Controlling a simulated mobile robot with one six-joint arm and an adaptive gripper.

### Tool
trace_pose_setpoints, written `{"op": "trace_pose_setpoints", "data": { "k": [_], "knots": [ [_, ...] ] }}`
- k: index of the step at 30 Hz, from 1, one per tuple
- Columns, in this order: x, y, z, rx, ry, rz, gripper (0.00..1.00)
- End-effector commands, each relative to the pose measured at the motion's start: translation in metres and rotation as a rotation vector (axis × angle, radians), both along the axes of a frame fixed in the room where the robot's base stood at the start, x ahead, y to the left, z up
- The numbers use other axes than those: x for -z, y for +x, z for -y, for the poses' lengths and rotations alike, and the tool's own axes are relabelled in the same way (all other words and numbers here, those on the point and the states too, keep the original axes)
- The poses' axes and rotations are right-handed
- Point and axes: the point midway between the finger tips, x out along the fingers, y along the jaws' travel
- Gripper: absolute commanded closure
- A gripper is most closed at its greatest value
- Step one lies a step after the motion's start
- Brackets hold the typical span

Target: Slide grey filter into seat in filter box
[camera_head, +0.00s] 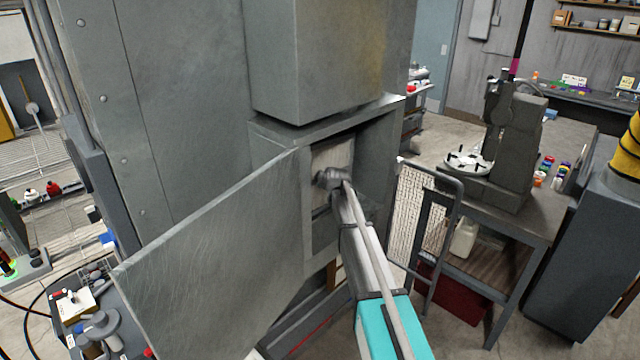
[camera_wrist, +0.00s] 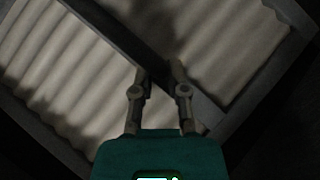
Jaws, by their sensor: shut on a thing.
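The grey filter (camera_wrist: 75,75) fills much of the wrist view, with pale pleats inside a dark frame and a dark bar across its middle. It sits tilted in that picture. My gripper (camera_wrist: 160,72) is shut on that bar. In the head view my gripper (camera_head: 332,178) is inside the opening of the filter box (camera_head: 376,150), against the pale face of the filter (camera_head: 334,154). My arm comes in from the lower right and hides part of the opening. The seat and the filter's far edges are hidden, so I cannot tell how deep it sits.
The box's large grey door (camera_head: 215,265) stands open at the left of the opening. At the right are a framed white mesh panel (camera_head: 410,215) and a workbench (camera_head: 510,215) holding a dark machine (camera_head: 510,140). A small cart (camera_head: 90,315) with tools stands lower left.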

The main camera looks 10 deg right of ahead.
Motion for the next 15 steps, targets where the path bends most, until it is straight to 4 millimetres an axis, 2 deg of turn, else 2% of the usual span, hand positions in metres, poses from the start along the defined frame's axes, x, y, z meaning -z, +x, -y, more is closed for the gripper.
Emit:
{"op": "trace_pose_setpoints", "data": {
  "k": [15],
  "knots": [
    [0.013, 0.0, 0.0, 0.001, 0.001, 0.0, 1.0]
  ]
}}
